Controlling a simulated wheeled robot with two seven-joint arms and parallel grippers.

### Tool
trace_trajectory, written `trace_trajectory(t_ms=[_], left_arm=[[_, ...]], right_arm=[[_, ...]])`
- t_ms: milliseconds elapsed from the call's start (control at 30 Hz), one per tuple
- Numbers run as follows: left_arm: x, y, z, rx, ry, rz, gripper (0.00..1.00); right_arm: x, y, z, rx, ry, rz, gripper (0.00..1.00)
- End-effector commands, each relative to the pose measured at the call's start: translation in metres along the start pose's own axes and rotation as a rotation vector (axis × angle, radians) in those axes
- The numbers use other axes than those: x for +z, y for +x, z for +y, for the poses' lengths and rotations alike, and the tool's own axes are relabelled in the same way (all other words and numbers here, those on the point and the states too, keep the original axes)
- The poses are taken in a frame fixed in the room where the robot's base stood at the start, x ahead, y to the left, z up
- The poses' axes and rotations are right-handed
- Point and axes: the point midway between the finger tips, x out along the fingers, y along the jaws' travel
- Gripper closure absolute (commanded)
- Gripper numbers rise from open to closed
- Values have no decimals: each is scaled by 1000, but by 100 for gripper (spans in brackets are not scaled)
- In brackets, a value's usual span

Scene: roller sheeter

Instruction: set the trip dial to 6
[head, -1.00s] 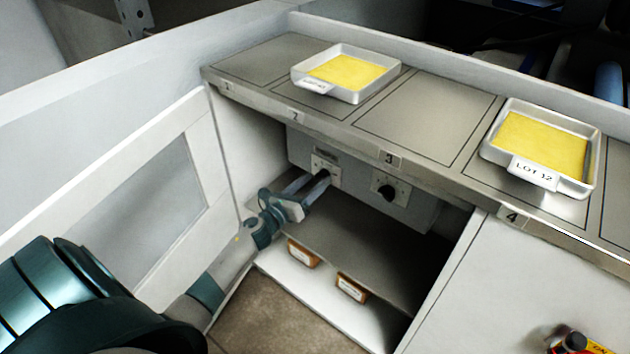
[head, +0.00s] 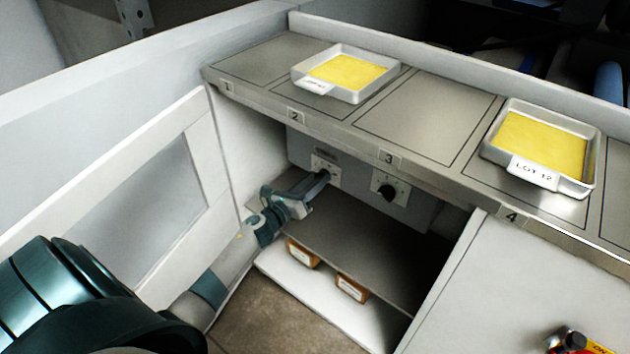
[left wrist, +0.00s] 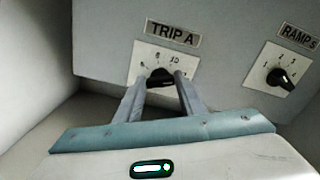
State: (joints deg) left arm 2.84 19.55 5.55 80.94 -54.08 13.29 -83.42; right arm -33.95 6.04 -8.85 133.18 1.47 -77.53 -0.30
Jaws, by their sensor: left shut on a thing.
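The trip dial (left wrist: 160,77) is a black knob on a white scale plate under a "TRIP A" label in the left wrist view. Numbers show along the top of its plate; its pointer is hidden by the fingers. In the head view its plate (head: 325,164) is on the grey panel under the counter. My left gripper (left wrist: 162,82) is shut on this knob, one finger at each side; in the head view the gripper (head: 322,178) reaches in from the left. My right gripper is not in view.
A second dial marked "RAMP s" (left wrist: 284,78) sits to the right on the same panel; its black knob also shows in the head view (head: 388,189). Two trays of yellow sheet (head: 338,87) (head: 560,180) stand on the counter above.

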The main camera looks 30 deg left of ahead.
Motion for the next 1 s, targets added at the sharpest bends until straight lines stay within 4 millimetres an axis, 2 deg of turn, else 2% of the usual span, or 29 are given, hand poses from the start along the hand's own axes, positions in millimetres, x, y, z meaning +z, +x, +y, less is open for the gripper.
trace_trajectory(t_ms=[367, 1000], left_arm=[[0, 0, 1, 0, -183, 1, 86], [0, 0, 4, 2, -773, 0, 86]], right_arm=[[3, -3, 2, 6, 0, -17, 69], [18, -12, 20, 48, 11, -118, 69]])
